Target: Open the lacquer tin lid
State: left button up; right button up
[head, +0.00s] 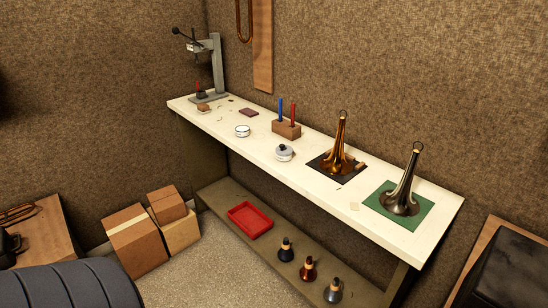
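Two small round containers stand on the white bench top, and I cannot tell for sure which is the lacquer tin. One is a pale grey tin (284,154) with a dark knob-like piece on top, near the middle of the bench; its lid looks closed, but it is small. The other is a white, low round tin (242,131) farther back to the left, with a pale flat top. Neither of my grippers is in view, and nothing is touching the tins.
Near the tins are a wooden block (286,130) with blue and red sticks, a brass horn bell (341,156) on a dark mat, and a darker bell (402,194) on a green mat. A drill press (215,67) stands at the far end. Cardboard boxes (136,237) sit left.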

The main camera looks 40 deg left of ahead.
aim_at(283, 150)
jog(key=u, duration=1.1)
